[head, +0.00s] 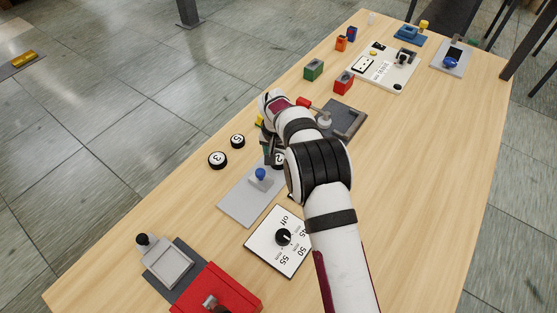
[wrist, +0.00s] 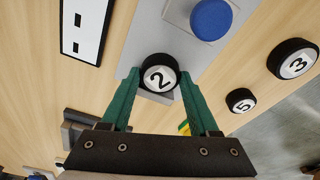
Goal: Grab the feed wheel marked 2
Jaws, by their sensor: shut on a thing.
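The feed wheel marked 2 (wrist: 159,77) is a black disc with a white face, seen between the green fingers of my gripper (wrist: 158,88) in the wrist view. The fingers are shut on its two sides. In the head view the wheel (head: 278,160) is partly hidden behind my arm, beside the grey plate with a blue knob. The feed wheels marked 3 (head: 217,160) and 5 (head: 237,141) stand on the table to the left. They also show at the right in the wrist view, 3 (wrist: 293,62) and 5 (wrist: 240,100).
The grey plate (head: 240,204) with a blue knob (head: 260,174) is close to my gripper. A white dial panel (head: 262,239) lies nearer. A red box (head: 222,288) stands at the front. Green (head: 313,69) and red (head: 343,83) blocks stand farther back. The table's right side is clear.

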